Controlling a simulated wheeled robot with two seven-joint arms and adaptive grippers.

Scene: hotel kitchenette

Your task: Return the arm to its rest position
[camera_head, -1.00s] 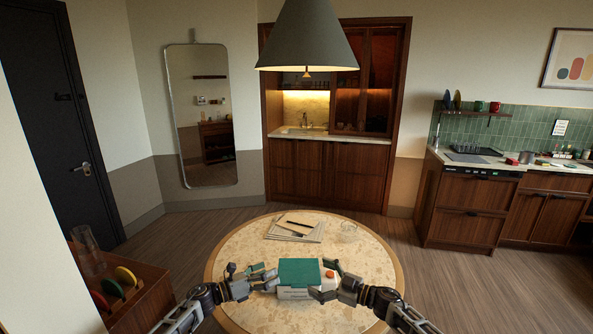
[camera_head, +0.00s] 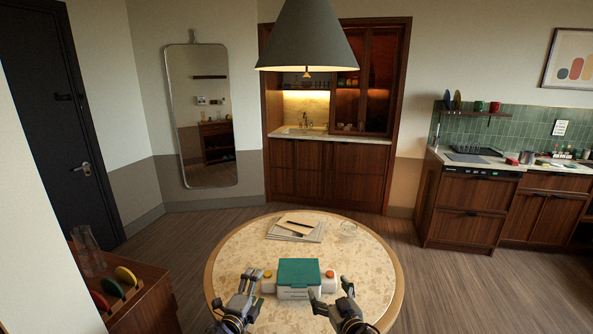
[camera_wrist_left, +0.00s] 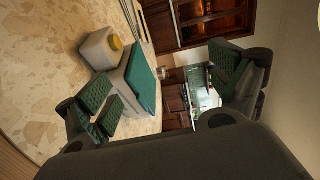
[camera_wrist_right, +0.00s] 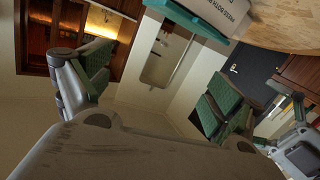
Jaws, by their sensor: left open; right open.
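My left gripper (camera_head: 251,281) is open and empty at the near side of the round table, left of a white box with a green lid (camera_head: 298,276). My right gripper (camera_head: 331,290) is open and empty near the box's right front. In the left wrist view the open left fingers (camera_wrist_left: 165,95) frame the box (camera_wrist_left: 137,82) beyond them. The box sits upright on the table.
The round table (camera_head: 235,255) also bears papers with a pen (camera_head: 296,227) and a clear glass (camera_head: 348,231) behind the box. An orange-topped item (camera_head: 330,278) is right of the box, a yellow-topped one (camera_head: 268,281) left. A wooden cabinet with plates (camera_head: 150,300) stands at left.

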